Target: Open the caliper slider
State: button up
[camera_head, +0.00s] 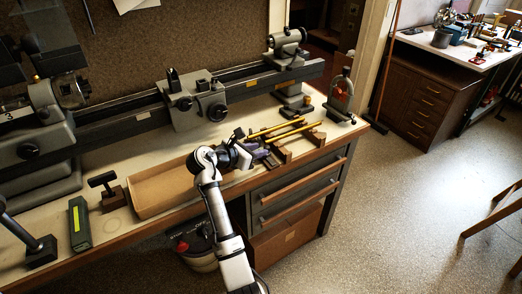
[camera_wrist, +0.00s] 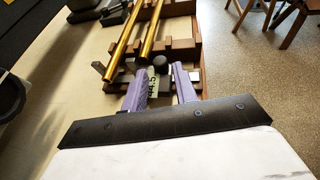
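The caliper (camera_wrist: 154,84) shows in the wrist view, with a pale green readout reading about 44.5 on a grey body. A dark round knob (camera_wrist: 160,61) sits just beyond it. My gripper (camera_wrist: 159,70) has its two purple fingers apart, one on each side of the readout. The body fills much of the gap; I cannot tell whether both fingers touch it. Grey metal pieces show outside the left finger and the right finger. In the head view my gripper (camera_head: 260,150) is low over the bench's right part, and my wrist hides much of the caliper there.
Brass tubes (camera_wrist: 152,30) lie on a wooden rack (camera_wrist: 182,46) just beyond the caliper. A shallow wooden tray (camera_head: 160,190) is left of my arm. A grey lathe (camera_head: 195,105) runs along the bench's back. The bench's front edge is close to my arm.

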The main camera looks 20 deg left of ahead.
jog(key=b+v, duration=0.2)
jog(key=v, duration=0.9)
jog(key=shift+a, duration=0.1)
